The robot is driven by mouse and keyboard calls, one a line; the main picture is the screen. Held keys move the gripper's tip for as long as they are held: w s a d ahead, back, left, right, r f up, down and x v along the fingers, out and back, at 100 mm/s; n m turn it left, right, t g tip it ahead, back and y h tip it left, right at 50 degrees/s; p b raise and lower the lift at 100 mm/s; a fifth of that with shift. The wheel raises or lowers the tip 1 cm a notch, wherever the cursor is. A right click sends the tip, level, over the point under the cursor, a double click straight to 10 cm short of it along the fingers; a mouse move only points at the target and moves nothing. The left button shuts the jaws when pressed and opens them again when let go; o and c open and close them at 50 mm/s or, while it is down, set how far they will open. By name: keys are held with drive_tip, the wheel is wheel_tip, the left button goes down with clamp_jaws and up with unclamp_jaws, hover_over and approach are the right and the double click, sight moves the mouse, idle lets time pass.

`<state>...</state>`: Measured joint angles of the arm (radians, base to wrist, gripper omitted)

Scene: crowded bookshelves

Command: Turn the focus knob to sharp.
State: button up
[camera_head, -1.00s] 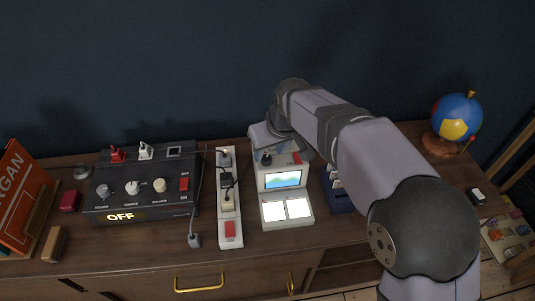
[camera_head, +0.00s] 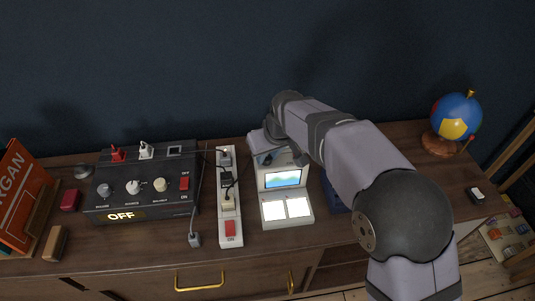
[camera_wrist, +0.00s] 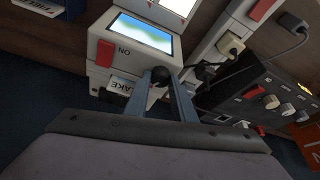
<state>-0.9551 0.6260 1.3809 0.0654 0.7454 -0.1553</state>
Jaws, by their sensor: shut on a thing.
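The focus knob (camera_wrist: 159,76) is dark and round, on the back part of a white device with a lit screen (camera_wrist: 142,32). The screen shows a soft blue, white and green picture, and it also shows in the head view (camera_head: 283,178). My gripper (camera_wrist: 165,76) comes at the knob from above, with its two blue-grey fingers on either side of it, closed on it. The fingers hide part of the knob. In the head view my arm covers the gripper and much of the device's back.
A white power strip (camera_head: 229,211) with plugs and cords stands close left of the device. A black control box (camera_head: 143,206) reading OFF is further left. A blue item (camera_head: 334,197) is partly hidden at right. A globe (camera_head: 455,118) stands at far right.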

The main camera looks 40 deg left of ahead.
drive_tip(key=shift+r+m+p, duration=0.1)
drive_tip(key=shift+m+p, duration=0.25)
drive_tip(key=shift+m, duration=0.05)
drive_tip(key=shift+s+a+m+t+p, duration=0.1)
drive_tip(key=shift+m+t+p, duration=0.2)
drive_tip(key=shift+m, duration=0.3)
drive_tip(key=m+t+h, duration=0.1)
drive_tip(key=m, duration=0.2)
drive_tip(key=shift+a, duration=0.1)
drive_tip(key=m, duration=0.2)
drive_tip(key=m+h, duration=0.1)
drive_tip(key=m, duration=0.1)
drive_tip(key=shift+s+a+t+h+p, duration=0.1)
drive_tip(key=shift+t+h+p, duration=0.2)
drive_tip(key=shift+p, duration=0.05)
drive_tip(key=shift+m+h+p, duration=0.45)
drive_tip(key=shift+m+h, duration=0.15)
drive_tip(key=shift+m, duration=0.9)
drive_tip(key=o, duration=1)
